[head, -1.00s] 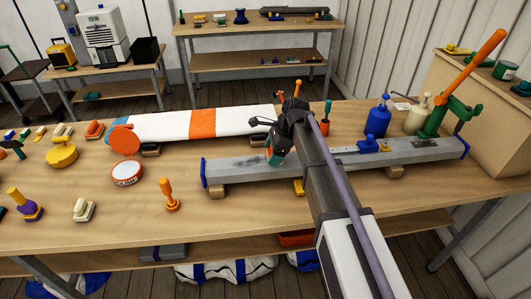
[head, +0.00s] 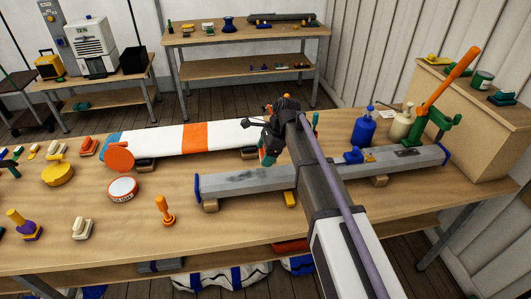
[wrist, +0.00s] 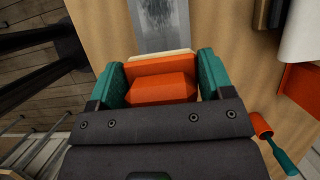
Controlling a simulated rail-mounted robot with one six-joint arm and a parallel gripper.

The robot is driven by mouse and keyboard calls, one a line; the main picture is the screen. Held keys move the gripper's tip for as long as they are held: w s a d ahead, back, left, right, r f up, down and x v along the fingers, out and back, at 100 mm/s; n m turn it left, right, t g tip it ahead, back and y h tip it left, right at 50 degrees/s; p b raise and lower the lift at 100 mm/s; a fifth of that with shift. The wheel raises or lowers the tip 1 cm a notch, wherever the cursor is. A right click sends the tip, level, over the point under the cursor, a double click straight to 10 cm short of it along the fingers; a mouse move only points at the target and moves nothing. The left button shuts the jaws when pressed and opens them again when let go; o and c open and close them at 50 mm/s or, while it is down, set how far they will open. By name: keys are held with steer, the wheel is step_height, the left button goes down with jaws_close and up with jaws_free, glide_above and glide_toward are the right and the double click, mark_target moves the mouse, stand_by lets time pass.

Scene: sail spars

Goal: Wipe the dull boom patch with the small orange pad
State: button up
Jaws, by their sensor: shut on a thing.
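The boom (head: 320,172) is a long grey beam with blue end caps, lying on blocks on the workbench. A dull, dark-smudged patch (head: 243,177) shows near its left end, and it also shows at the top of the wrist view (wrist: 155,14). My gripper (wrist: 161,82) is shut on the small orange pad (wrist: 160,90), which has a cream edge and sits between the teal fingers. In the head view my gripper (head: 267,153) is by the boom's far side, near the patch; the pad is mostly hidden there. Contact between pad and boom cannot be made out.
A white spar with an orange band (head: 195,138) lies behind the boom. A blue bottle (head: 367,127), a cream bottle (head: 399,124) and a green lever tool with orange handle (head: 435,118) stand at the right. A round tin (head: 122,188) and an orange-handled tool (head: 164,211) stand left.

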step_height(320, 180, up, 3)
steer(key=p, duration=0.3)
steer(key=shift+r, duration=0.1)
steer(key=shift+f, duration=0.2)
